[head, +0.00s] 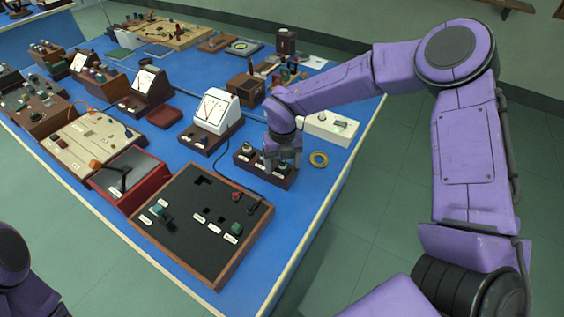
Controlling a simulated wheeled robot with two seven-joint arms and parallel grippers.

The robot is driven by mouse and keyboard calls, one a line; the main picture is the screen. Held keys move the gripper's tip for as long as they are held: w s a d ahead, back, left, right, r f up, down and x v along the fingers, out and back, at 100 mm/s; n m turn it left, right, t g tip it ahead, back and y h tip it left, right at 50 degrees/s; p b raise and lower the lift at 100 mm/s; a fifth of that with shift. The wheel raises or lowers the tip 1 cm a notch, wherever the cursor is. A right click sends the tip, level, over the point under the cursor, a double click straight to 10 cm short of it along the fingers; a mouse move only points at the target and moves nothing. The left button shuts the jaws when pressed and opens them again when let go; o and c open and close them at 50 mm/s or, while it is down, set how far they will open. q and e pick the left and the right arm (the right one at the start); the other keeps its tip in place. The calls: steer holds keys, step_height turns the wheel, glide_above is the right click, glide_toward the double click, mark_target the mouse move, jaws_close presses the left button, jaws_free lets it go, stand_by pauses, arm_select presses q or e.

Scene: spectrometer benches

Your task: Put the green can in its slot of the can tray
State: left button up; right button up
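A small green can (283,168) shows low between the fingers of my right gripper, at the right end of a narrow dark brown tray with white labels, which looks like the can tray (256,170). My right gripper (283,163) points down over that end. Its fingers are small here and partly hide the can, so I cannot tell whether they grip it or whether it is fully seated. Another small can-like piece (247,148) stands at the tray's left end. My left gripper is out of view; only part of my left arm shows at bottom left.
A large black tray (180,241) with cutouts and coloured pieces lies in front. A white meter (215,111) stands left of the can tray, a white box (330,127) behind it. Blue table (300,203) is bare at front right.

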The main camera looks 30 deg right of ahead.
step_height(320, 180, up, 11)
steer(key=shift+f+b, duration=0.2)
steer(key=shift+b, duration=0.55)
